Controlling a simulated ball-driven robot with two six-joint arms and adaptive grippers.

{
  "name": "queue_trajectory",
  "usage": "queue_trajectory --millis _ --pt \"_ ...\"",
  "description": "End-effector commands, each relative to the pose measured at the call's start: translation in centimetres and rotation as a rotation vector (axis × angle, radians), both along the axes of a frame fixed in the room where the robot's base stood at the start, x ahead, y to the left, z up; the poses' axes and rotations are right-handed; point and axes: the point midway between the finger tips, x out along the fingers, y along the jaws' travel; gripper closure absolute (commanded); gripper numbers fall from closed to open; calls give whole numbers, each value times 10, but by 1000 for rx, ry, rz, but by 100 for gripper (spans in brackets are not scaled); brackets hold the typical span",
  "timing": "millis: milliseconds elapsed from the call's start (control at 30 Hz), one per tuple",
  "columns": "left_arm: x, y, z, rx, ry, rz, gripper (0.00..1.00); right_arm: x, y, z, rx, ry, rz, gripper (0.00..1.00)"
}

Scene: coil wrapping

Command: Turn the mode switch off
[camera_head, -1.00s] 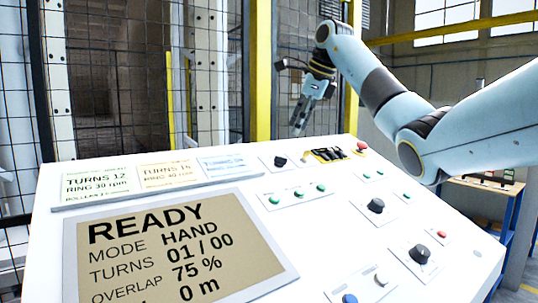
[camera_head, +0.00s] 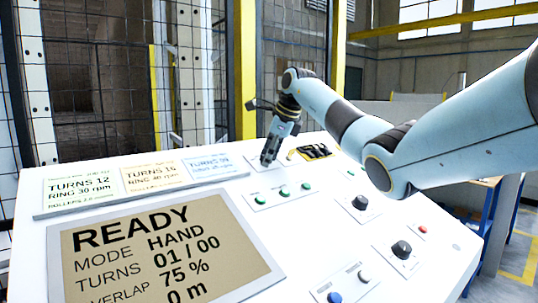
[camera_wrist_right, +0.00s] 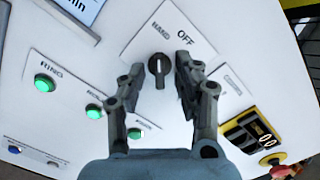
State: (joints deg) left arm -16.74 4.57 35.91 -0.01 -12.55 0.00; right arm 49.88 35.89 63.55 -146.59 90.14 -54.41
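The mode switch (camera_wrist_right: 159,68) is a black rotary knob on a white plate marked HAND and OFF, seen in the right wrist view. In the head view my right gripper hides it. My right gripper (camera_head: 269,155) points down over the back of the panel. In the wrist view its two fingers (camera_wrist_right: 159,75) are spread, one on each side of the knob, with gaps visible on both sides. I cannot tell how high the tips are above the plate. The screen (camera_head: 160,255) reads READY, MODE HAND. My left gripper is not in view.
The white sloped panel (camera_head: 310,225) also carries green buttons (camera_head: 284,191), black knobs (camera_head: 360,202) and recipe cards (camera_head: 150,178). A yellow-and-black counter unit (camera_wrist_right: 241,130) and a red button (camera_wrist_right: 283,170) sit near the switch. A mesh fence (camera_head: 90,100) stands behind.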

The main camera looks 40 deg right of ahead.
Motion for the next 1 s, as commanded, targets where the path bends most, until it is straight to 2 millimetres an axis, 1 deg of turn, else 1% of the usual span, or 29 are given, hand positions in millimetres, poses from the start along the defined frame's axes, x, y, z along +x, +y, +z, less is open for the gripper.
queue_trajectory --millis 67,100,333,767,1000 --pt "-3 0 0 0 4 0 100 0 0 0 0 0 0 68" --pt "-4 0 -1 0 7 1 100 0 0 0 0 0 0 70" --pt "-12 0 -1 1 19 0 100 0 0 0 0 0 0 100" --pt "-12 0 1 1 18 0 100 0 0 1 12 -1 -26 100" --pt "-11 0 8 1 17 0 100 0 1 2 61 -7 -138 100"
